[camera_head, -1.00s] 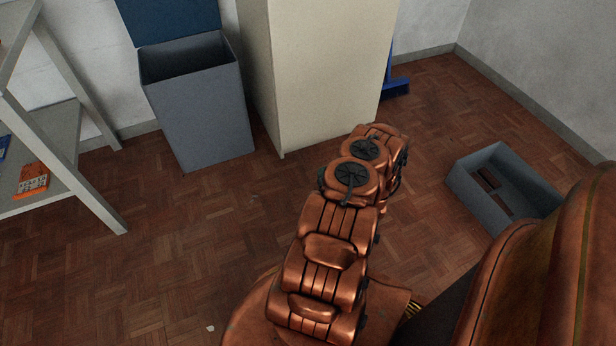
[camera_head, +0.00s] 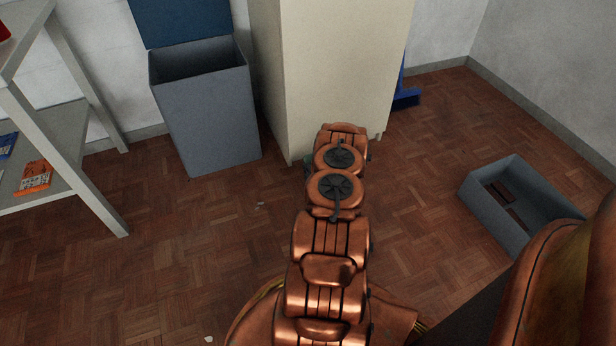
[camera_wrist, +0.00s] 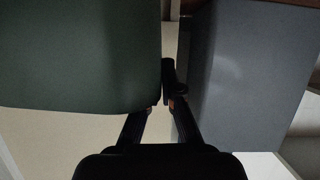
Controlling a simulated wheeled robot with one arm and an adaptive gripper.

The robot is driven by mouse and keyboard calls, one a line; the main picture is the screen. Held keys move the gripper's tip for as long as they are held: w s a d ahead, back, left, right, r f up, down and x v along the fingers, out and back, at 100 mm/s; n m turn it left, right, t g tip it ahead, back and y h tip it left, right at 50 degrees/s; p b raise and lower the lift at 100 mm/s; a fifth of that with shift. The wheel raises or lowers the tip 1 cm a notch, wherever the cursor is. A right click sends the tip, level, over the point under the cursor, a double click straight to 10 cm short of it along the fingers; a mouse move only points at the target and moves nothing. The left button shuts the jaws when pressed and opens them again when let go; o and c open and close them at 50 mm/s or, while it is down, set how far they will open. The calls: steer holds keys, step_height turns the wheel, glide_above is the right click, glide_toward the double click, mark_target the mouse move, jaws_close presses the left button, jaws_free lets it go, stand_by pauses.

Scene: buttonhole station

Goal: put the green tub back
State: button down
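The green tub (camera_wrist: 80,55) fills the upper left of the wrist view, close to the camera. Its right edge lies at my gripper (camera_wrist: 164,92), whose black fingers come together on it. The left fingertip is hidden behind the tub and the right fingertip shows just beside its edge. My gripper looks shut on the tub. In the head view my arm hides the gripper; only a small greenish patch, perhaps the tub (camera_head: 308,166), shows beside the arm's far end.
A grey bin (camera_head: 208,115) with its blue lid raised stands left of a tall cream cabinet (camera_head: 330,70). A shelf rack (camera_head: 75,150) with orange and blue packets is at left. A low grey crate (camera_head: 490,210) holding dark pieces lies at right. Open parquet floor lies between.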

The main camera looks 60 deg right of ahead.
steer(key=shift+s+f+b, duration=0.15)
steer(key=shift+f+b, duration=0.4)
steer(key=shift+f, duration=1.3)
steer(key=c, duration=1.3)
jaws_free()
